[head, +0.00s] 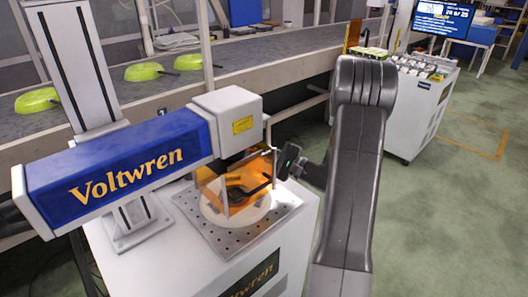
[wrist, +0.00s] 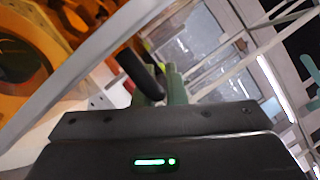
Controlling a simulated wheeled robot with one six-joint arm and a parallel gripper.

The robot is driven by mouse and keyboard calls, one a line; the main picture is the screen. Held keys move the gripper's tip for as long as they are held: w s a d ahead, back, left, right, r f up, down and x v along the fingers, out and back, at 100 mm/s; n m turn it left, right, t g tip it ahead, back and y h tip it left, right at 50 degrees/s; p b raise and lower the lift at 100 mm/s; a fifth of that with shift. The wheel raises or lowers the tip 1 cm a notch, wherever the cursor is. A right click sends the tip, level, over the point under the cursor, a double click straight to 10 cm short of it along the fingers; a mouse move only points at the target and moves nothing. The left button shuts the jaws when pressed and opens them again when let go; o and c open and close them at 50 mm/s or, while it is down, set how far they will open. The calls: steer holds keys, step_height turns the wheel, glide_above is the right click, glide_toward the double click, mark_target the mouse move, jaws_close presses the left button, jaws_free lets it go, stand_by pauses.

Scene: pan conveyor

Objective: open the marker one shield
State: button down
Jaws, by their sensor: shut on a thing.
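The laser marker (head: 120,168) is a blue and white machine lettered "Voltwren", with its white head (head: 228,118) over a perforated plate. Its shield (head: 208,183) is a clear orange guard with pale edges, standing below the head around the work spot. In the wrist view, the shield's grey edge (wrist: 85,78) runs diagonally, with orange behind it. My gripper (head: 284,160) is at the shield's right side. In the wrist view, its greenish fingers (wrist: 162,90) are shut on a dark bar-like handle (wrist: 138,74) beside that edge. The grip contact is partly hidden.
A conveyor (head: 260,57) runs behind the marker, carrying several green pans (head: 143,72). A white cabinet (head: 412,112) with small parts on top stands at the right, behind my arm. A screen (head: 441,18) is beyond it.

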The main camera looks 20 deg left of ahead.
step_height(320, 180, up, 11)
steer(key=p, duration=0.2)
steer(key=shift+r+p, duration=0.15)
steer(key=shift+p, duration=0.15)
steer(key=c, duration=1.5)
jaws_free()
steer(key=b+v, duration=0.1)
steer(key=v, duration=1.3)
steer(key=shift+b, duration=0.3)
steer(key=shift+a, duration=0.1)
